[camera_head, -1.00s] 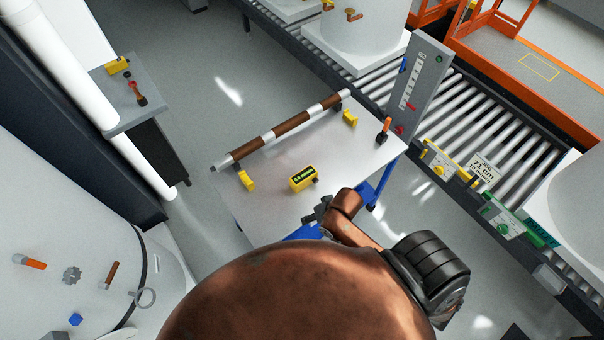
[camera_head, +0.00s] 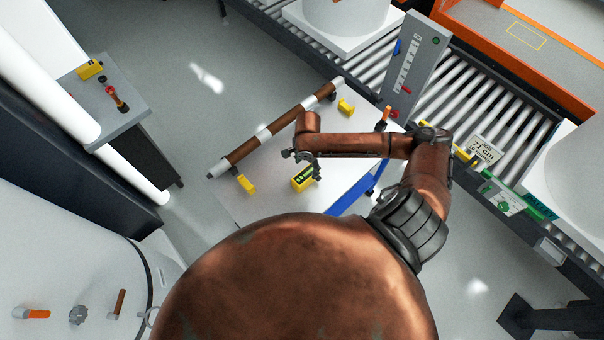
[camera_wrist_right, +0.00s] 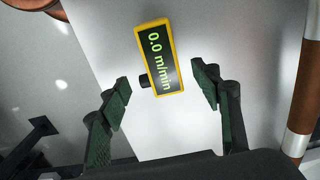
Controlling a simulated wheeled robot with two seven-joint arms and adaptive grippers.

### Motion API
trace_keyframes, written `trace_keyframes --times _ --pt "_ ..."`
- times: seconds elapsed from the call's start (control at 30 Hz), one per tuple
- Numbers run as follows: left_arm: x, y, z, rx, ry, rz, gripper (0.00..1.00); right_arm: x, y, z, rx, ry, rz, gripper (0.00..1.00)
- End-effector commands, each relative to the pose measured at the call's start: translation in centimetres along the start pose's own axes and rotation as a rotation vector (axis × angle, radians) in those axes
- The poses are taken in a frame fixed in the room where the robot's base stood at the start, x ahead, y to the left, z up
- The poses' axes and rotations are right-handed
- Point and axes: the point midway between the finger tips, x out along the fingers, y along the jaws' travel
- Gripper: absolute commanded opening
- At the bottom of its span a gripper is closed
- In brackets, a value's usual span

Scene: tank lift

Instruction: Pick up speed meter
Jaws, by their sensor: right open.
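The speed meter (camera_head: 303,178) is a small yellow box with a dark screen and green digits, on the white table (camera_head: 240,205). In the right wrist view the speed meter (camera_wrist_right: 159,58) reads "0.0 m/min" and has a dark knob or wheel on one side. My right gripper (camera_head: 303,163) is over the table beside the meter and partly covers it. In the right wrist view my right gripper (camera_wrist_right: 160,88) is open, with the near end of the meter between its two green-padded fingers, apart from both. My left gripper is not in view.
A brown and white roller (camera_head: 265,133) lies along the table's far side, with yellow blocks (camera_head: 246,184) (camera_head: 345,107) near it. A grey panel (camera_head: 410,70) and an orange-handled tool (camera_head: 384,118) stand at the right, by the roller conveyor (camera_head: 470,110).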

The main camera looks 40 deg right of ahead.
Motion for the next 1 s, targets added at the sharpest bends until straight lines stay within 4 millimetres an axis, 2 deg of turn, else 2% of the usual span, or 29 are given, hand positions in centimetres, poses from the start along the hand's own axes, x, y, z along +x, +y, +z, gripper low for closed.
trace_keyframes --times 0.1,0.27,0.5,0.6,0.87,1.0 --pt "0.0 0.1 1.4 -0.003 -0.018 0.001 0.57 1.4 0.1 -0.1 0.01 0.0 0.003 0.58" --pt "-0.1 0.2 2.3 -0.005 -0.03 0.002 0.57 2.9 0.1 -0.1 0.01 0.0 0.002 0.58" --pt "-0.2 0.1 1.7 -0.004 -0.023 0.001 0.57 6.4 -0.2 0.1 0.007 0.001 0.002 0.58" --pt "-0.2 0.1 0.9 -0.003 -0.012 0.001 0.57 7.2 -0.3 0.1 0.005 0.001 0.0 0.58" --pt "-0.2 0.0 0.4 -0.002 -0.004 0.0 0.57 7.4 -0.4 0.3 0.002 0.001 -0.001 0.58" --pt "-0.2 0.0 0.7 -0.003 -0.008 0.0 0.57 7.4 -0.4 0.3 0.002 0.001 0.0 0.48"
